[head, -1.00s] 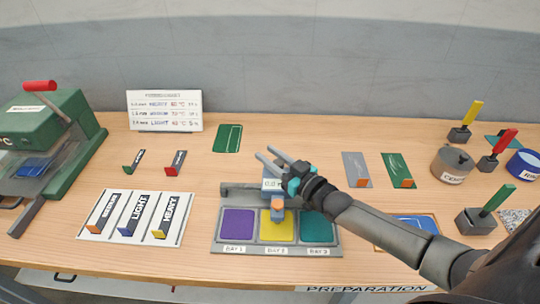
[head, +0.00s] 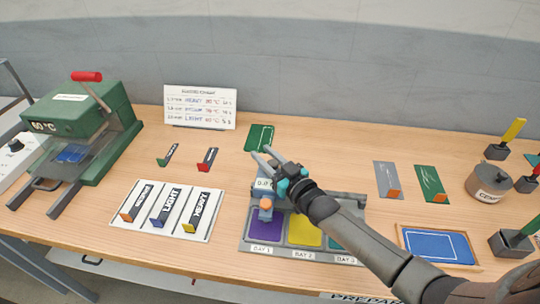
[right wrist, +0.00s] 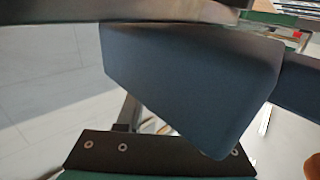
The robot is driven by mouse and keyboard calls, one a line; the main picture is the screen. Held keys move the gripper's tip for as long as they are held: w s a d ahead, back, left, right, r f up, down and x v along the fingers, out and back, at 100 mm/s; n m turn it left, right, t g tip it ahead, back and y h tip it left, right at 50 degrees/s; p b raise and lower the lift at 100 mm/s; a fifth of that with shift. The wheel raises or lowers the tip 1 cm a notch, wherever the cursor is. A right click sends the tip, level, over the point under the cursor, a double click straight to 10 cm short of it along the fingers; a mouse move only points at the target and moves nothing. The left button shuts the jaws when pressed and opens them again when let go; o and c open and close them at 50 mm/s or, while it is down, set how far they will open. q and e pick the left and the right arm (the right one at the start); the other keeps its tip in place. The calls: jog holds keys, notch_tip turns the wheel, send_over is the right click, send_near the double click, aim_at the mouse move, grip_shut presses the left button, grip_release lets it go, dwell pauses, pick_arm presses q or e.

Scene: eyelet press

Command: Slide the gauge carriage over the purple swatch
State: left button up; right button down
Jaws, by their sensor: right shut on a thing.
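The gauge carriage (head: 262,186), a blue-grey block with a small display and an orange-tipped part below, sits on the grey rail of the bay fixture (head: 243,243). Its orange tip is above the purple swatch (head: 266,223) in BAY 1. The yellow swatch (head: 305,231) is to its right, and the teal swatch (head: 336,238) is partly hidden by my arm. My right gripper (head: 267,157) reaches in from the right and is shut on the carriage. In the right wrist view a large dark blue-grey surface fills the middle. My left gripper is not in view.
A board with three labelled strips (head: 170,238) lies left of the fixture. A green press (head: 85,125) stands at far left. Green and grey cards (head: 387,178) lie behind my arm. A blue framed panel (head: 436,246) and a tin (head: 489,182) are at right.

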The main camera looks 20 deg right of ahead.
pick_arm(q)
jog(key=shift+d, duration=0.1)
pick_arm(e)
jog(key=shift+a, duration=0.25)
jog(key=c, duration=0.5)
grip_release()
jog(key=shift+c, duration=0.2)
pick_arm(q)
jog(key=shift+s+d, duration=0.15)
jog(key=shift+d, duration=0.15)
pick_arm(e)
jog(key=shift+s+d, duration=0.2)
jog(key=shift+s, duration=0.4)
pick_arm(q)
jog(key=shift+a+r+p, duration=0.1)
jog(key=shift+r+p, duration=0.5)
pick_arm(e)
jog(key=v, duration=1.4)
jog(key=shift+w+d, duration=0.1)
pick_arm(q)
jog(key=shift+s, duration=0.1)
